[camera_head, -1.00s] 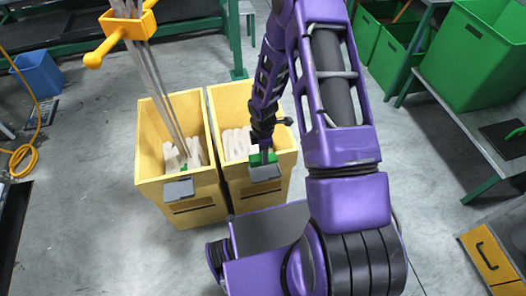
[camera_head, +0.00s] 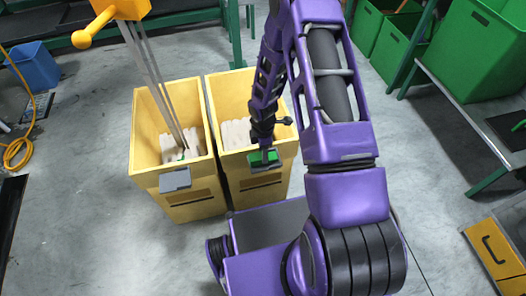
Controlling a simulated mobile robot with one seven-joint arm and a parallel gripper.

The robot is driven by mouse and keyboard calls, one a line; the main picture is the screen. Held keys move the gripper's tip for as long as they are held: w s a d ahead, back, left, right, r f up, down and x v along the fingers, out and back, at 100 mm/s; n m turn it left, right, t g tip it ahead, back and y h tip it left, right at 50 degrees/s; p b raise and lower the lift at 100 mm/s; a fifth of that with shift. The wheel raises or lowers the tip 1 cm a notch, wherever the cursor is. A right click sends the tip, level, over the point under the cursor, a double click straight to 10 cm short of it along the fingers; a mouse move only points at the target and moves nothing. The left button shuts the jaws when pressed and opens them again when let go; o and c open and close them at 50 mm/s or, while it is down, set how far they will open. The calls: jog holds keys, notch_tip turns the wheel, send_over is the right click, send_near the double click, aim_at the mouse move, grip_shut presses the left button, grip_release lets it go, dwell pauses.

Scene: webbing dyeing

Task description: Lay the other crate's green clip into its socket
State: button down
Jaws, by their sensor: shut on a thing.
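Two yellow crates stand side by side, the left crate (camera_head: 143,125) and the right crate (camera_head: 213,100). My gripper (camera_head: 264,150) is at the front rim of the right crate, shut on a green clip (camera_head: 266,159). This clip lies over the grey socket (camera_head: 264,168) on that rim, mostly covering it; whether it is seated I cannot tell. The left crate has a grey socket plate (camera_head: 175,180) on its front rim. A small green piece (camera_head: 181,155) shows inside the left crate, beside the pale webbing.
Pale webbing (camera_head: 235,132) lies in the right crate. Bands run from the left crate up to an orange fixture (camera_head: 122,10) with a handle. Green bins (camera_head: 475,55) stand on a bench at right.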

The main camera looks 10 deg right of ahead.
jog(key=shift+f, duration=0.1)
jog(key=shift+c, duration=1.7)
grip_release()
